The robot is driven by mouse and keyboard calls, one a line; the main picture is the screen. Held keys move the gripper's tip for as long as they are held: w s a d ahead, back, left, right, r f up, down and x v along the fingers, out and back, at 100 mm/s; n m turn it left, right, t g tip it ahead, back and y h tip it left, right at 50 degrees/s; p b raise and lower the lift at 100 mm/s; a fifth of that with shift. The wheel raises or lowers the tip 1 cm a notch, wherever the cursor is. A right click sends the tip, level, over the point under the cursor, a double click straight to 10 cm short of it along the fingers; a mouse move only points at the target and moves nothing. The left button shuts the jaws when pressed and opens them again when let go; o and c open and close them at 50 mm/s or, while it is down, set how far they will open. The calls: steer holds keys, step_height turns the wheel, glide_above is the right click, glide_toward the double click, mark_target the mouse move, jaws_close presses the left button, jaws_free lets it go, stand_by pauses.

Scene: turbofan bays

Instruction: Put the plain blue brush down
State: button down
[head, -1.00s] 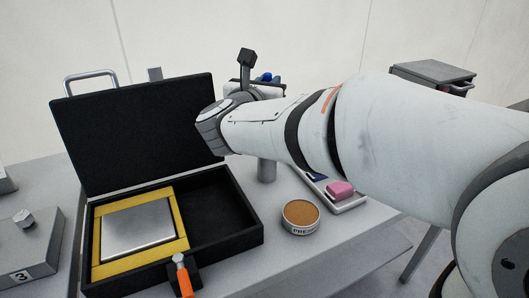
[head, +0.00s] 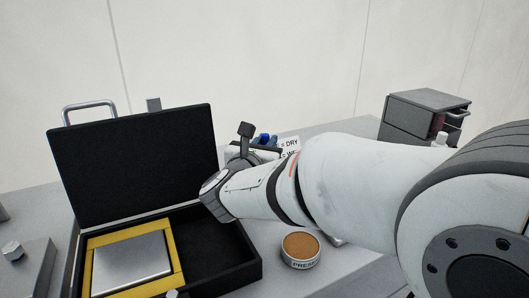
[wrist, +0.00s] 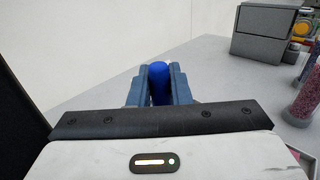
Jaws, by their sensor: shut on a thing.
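The plain blue brush (wrist: 159,86) is upright between the two blue-grey fingers of my gripper (wrist: 158,70) in the wrist view. My gripper is shut on it. Only its rounded blue end shows; the rest is hidden behind the wrist housing. In the head view, a small blue part (head: 265,139) shows just behind my wrist, and my arm hides most of the gripper. I cannot tell whether the brush touches the bench.
An open black case (head: 140,150) with a metal plate (head: 132,262) in a yellow frame stands left. A round tin (head: 300,250) sits on the bench. Pink-filled jar (wrist: 304,100) stands right.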

steer(key=shift+f+b, duration=0.6)
steer(key=shift+f, duration=0.5)
steer(key=shift+f+b, duration=0.25)
steer(key=shift+b, duration=0.15)
steer(key=c, duration=1.3)
jaws_free()
steer(key=shift+r, duration=0.1)
steer(key=shift+c, duration=0.2)
steer(key=shift+r+p, duration=0.15)
steer(key=shift+p, duration=0.8)
